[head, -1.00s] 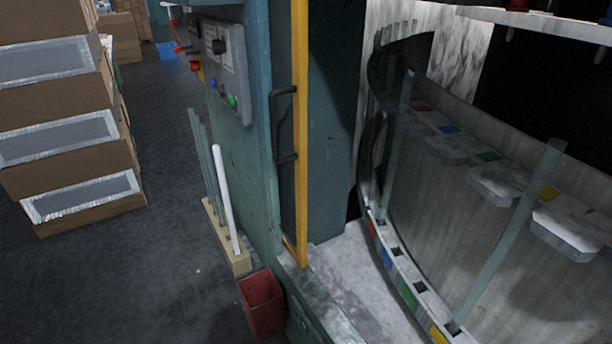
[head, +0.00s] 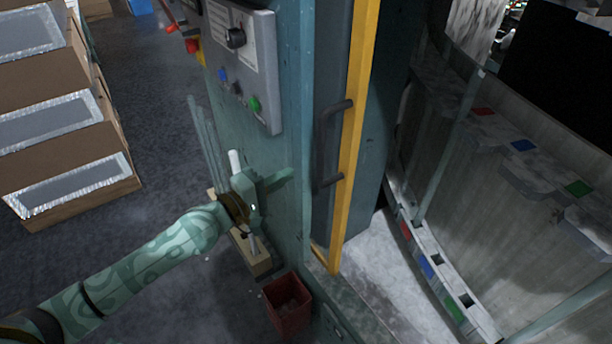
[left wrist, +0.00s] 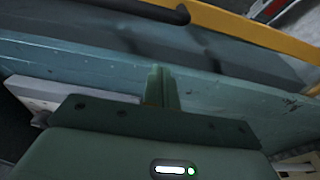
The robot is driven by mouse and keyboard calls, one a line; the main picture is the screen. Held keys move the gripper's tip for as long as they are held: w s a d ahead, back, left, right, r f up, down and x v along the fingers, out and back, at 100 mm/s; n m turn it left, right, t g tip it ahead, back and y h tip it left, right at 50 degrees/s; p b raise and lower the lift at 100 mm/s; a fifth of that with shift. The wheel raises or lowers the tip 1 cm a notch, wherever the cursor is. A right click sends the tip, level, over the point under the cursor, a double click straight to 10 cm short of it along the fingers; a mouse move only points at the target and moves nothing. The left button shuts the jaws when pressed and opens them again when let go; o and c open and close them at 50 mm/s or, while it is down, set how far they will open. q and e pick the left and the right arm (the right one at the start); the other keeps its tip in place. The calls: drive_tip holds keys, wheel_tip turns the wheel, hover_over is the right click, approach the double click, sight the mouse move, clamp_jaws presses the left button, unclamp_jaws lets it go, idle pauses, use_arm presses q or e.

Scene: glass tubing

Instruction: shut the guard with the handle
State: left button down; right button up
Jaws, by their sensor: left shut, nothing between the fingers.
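The guard's yellow edge (head: 357,130) stands upright at the left side of the machine's opening, which shows open to its right. Its dark bar handle (head: 319,150) sits just left of that edge. My left gripper (head: 288,174) is shut and empty, left of the handle and apart from it, in front of the teal machine wall. In the left wrist view the shut fingers (left wrist: 161,85) point towards the teal wall. The yellow edge (left wrist: 240,28) and part of the dark handle (left wrist: 150,10) show beyond them. My right gripper is not in view.
A grey control box (head: 243,60) with knobs and buttons juts from the wall. A red bin (head: 288,305) and a wooden rack (head: 258,262) with glass tubes stand below. Boxes (head: 60,120) are stacked at left. A curved carrier with coloured marks (head: 427,266) is inside the machine.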

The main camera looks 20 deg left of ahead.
use_arm(q)
drive_tip(key=x, duration=0.5)
drive_tip(key=shift+d, duration=0.15)
drive_tip(key=s+d+p, duration=0.2)
drive_tip(key=s, duration=0.1)
drive_tip(key=shift+d, duration=0.1)
